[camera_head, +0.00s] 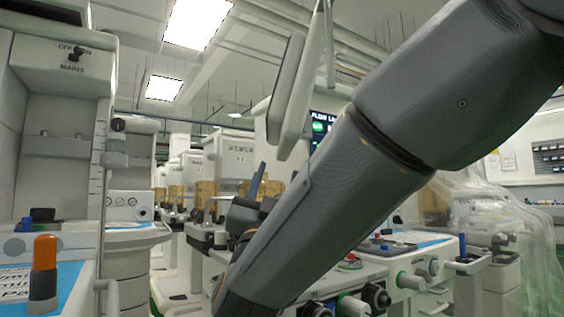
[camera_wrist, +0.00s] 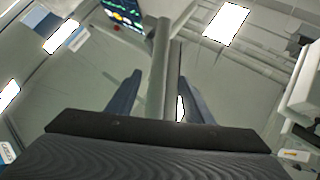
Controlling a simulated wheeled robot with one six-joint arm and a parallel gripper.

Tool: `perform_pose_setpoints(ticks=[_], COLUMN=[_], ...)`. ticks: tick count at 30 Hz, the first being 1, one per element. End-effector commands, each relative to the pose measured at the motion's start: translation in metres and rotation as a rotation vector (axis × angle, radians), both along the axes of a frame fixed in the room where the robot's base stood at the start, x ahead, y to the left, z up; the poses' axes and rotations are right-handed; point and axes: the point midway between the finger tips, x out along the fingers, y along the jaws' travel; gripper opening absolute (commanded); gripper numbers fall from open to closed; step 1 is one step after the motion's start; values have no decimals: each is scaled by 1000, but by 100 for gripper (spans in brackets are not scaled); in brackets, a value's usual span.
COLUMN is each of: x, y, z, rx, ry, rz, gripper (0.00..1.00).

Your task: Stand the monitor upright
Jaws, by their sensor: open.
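A pale, thin panel (camera_head: 282,95), probably the monitor, shows nearly edge-on at top centre in the head view. It leans, with a slim upright bar (camera_head: 318,80) close beside it; its screen face is not visible there. My gripper (camera_head: 275,177) is below the panel, partly hidden by my arm. In the wrist view my gripper (camera_wrist: 160,95) is open, its two dark fingers apart. A long grey bar (camera_wrist: 160,60) runs between the fingers, with gaps at both sides; I cannot tell how deep it lies between them.
A lit screen (camera_wrist: 123,14) shows at the top of the wrist view. In the head view a white cart (camera_head: 60,130) stands at left, with an orange-capped item (camera_head: 44,267). A work surface with knobs (camera_head: 400,245) lies under my arm. Clear plastic sheeting (camera_head: 530,235) hangs at right.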

Motion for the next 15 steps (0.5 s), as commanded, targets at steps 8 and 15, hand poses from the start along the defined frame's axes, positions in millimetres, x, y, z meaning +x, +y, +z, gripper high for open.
perform_pose_setpoints(ticks=[8, 15], x=[31, 48], y=[-8, -10], z=[28, 45], rx=[1, 0], ry=[-2, 0], rz=[-4, -1], gripper=[47, 47])
